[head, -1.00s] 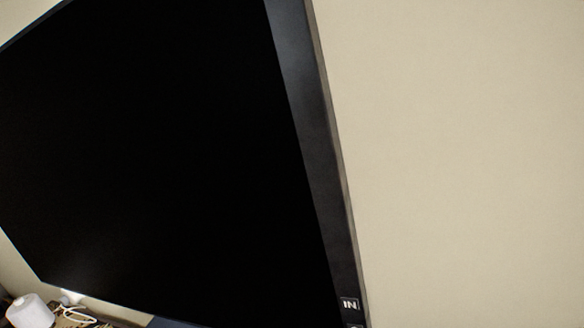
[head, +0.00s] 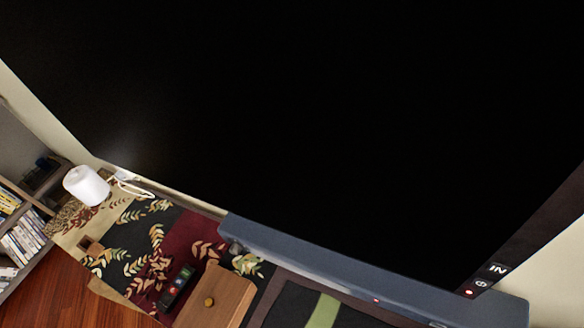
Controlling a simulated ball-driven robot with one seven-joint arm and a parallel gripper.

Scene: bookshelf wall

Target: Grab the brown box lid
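A brown wooden lid (head: 228,296) with a small round knob (head: 209,301) shows at the bottom of the head view, left of centre. It looks like the brown box lid. Its lower part is cut off by the picture edge, and I cannot see a box below it. It is on or above a patterned cloth with leaf shapes (head: 125,258). My gripper is not in view.
A large black screen (head: 330,120) fills most of the view, with a grey bar (head: 320,265) along its bottom, right of the lid. A dark remote (head: 176,287) lies left of the lid. A white cylinder (head: 86,185) and a bookshelf (head: 22,238) are at left.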

